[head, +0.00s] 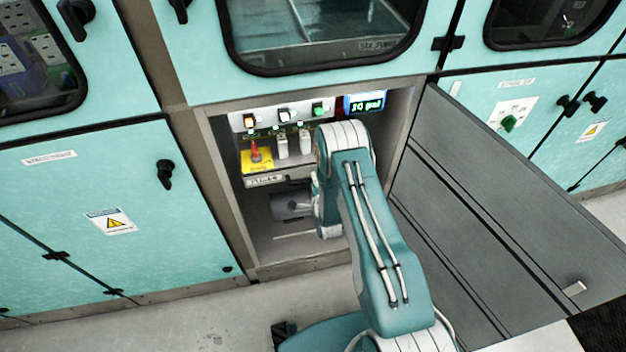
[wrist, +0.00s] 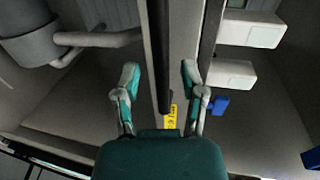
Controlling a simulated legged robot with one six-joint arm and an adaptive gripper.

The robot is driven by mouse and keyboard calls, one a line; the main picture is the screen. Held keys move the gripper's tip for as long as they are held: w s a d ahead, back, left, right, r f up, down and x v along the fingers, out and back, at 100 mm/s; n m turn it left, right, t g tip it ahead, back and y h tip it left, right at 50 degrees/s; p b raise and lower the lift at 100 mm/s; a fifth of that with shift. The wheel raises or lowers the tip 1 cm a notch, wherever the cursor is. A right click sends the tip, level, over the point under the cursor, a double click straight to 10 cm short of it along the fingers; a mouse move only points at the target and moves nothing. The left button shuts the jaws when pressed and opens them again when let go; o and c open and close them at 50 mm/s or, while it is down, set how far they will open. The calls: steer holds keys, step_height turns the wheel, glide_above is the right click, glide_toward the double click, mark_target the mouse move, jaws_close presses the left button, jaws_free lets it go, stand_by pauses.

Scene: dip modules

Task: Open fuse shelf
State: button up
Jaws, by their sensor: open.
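The fuse shelf (head: 265,180) is inside an open cabinet bay, with a white label on its front edge. In the wrist view, a long grey panel with a dark strip, probably the shelf front (wrist: 165,60), runs upright between the fingers of my gripper (wrist: 160,73). The gripper is open, with one finger on each side of the strip. I cannot tell whether they touch it. My arm hides most of the gripper in the head view.
The bay's grey door (head: 480,215) stands swung open to the right. A grey cylinder (head: 290,205) sits below the shelf; it also shows in the wrist view (wrist: 30,40). A lit display (head: 366,104) and coloured buttons are above. Teal cabinets (head: 90,210) flank the bay.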

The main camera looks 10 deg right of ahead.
steer(key=shift+w+a+f, duration=0.1)
steer(key=shift+w+f, duration=0.05)
steer(key=shift+w, duration=0.45)
jaws_close()
steer(key=shift+s, duration=0.1)
